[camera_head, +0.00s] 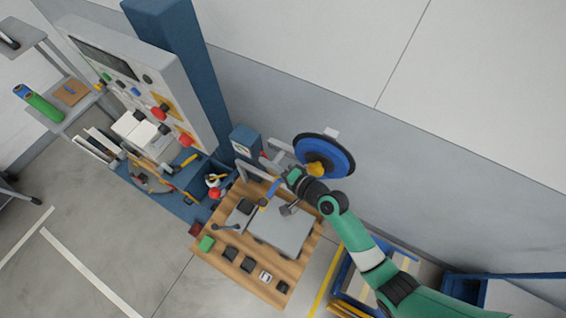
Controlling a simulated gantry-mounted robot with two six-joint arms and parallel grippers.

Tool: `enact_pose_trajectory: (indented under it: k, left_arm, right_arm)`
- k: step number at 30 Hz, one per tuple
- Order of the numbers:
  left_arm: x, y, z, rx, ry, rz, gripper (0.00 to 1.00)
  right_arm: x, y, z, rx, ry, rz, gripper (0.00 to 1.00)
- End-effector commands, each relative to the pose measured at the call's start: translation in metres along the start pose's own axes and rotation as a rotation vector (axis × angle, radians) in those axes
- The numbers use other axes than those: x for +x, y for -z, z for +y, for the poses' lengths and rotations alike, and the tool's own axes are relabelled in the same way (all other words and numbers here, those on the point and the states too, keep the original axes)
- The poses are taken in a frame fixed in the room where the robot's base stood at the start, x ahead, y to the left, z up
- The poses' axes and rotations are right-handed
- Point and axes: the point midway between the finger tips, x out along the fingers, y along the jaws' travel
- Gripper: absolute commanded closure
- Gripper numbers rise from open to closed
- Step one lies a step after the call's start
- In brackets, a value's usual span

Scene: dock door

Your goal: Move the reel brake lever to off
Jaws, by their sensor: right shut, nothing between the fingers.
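The reel (335,143) is a blue disc with a black rim, mounted by the grey wall, with a yellow part (316,169) at its lower front. I cannot tell whether that yellow part is the brake lever, nor which position the lever is in. My right gripper (287,175) is shut and empty. It is at the end of the green arm from the lower right, just below and left of the reel. The fingertips are small and hard to make out. My left gripper is out of view.
A wooden bench (233,266) with a grey plate (283,234) and several small blocks lies below my right gripper. A blue post (185,65) and a control panel (135,75) stand at left. Floor at lower left is mostly clear.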

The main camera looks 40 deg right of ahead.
Motion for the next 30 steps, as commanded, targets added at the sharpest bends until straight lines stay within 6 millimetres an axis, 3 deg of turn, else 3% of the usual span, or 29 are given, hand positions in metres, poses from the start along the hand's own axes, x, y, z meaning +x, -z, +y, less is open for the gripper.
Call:
enact_pose_trajectory:
  k: [2, 9, 15, 30]
  left_arm:
    - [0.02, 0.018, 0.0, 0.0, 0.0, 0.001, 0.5]
    - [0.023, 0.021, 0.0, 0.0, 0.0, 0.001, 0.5]
    - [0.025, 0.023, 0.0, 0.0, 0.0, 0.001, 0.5]
    - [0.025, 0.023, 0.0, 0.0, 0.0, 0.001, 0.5]
  right_arm:
    - [-0.014, -0.002, -0.022, -0.001, -0.001, -0.005, 1.0]
    - [-0.063, -0.003, -0.043, -0.003, 0.001, -0.003, 1.0]
    - [-0.089, -0.004, -0.057, -0.003, 0.001, -0.003, 1.0]
    - [-0.095, -0.004, -0.06, -0.001, 0.0, -0.004, 1.0]
